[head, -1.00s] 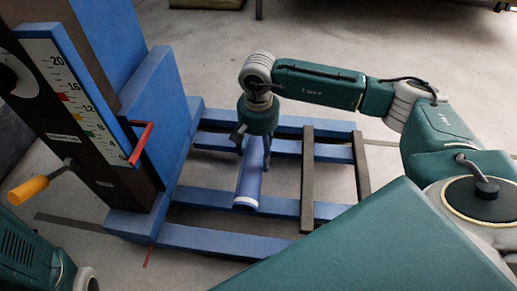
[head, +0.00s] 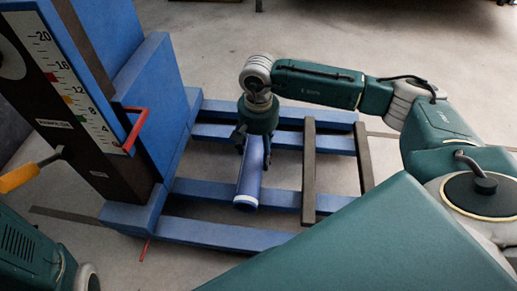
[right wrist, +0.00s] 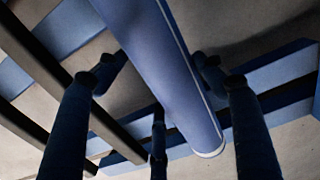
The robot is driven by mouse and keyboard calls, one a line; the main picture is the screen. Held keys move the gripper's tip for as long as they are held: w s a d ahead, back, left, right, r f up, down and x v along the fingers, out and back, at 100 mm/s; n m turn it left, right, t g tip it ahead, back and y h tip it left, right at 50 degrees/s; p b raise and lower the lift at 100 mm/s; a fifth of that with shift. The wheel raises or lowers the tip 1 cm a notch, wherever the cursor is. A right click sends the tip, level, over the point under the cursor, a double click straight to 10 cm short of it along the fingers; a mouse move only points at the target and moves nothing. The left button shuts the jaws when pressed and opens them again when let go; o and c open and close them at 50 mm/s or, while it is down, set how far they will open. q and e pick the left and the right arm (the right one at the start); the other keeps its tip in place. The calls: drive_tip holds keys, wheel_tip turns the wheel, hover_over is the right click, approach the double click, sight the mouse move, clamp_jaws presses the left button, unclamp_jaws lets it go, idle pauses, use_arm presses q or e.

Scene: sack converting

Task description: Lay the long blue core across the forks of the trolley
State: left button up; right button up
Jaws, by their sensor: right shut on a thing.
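The long blue core (head: 247,186) has a pale ring at its near end and lies lengthwise over the inner blue forks (head: 205,190) of the trolley (head: 150,95). I cannot tell whether it touches them. My right gripper (head: 255,158) comes down from above and is shut on the core near its far part. In the right wrist view the core (right wrist: 178,75) runs between the fingers (right wrist: 160,85), with forks (right wrist: 275,100) beneath. The core's far end is hidden by the gripper in the head view. My left gripper is not in view.
Two dark bars (head: 309,175) cross the forks right of the core. The trolley's mast, with a number scale (head: 62,75), red handle (head: 135,130) and yellow-gripped crank (head: 20,177), stands at left. Bare concrete floor (head: 215,40) lies beyond.

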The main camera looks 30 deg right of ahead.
drive_tip(key=shift+f, duration=0.25)
drive_tip(key=o, duration=1.7)
drive_tip(key=shift+c, duration=0.2)
wheel_tip(320, 180, up, 12)
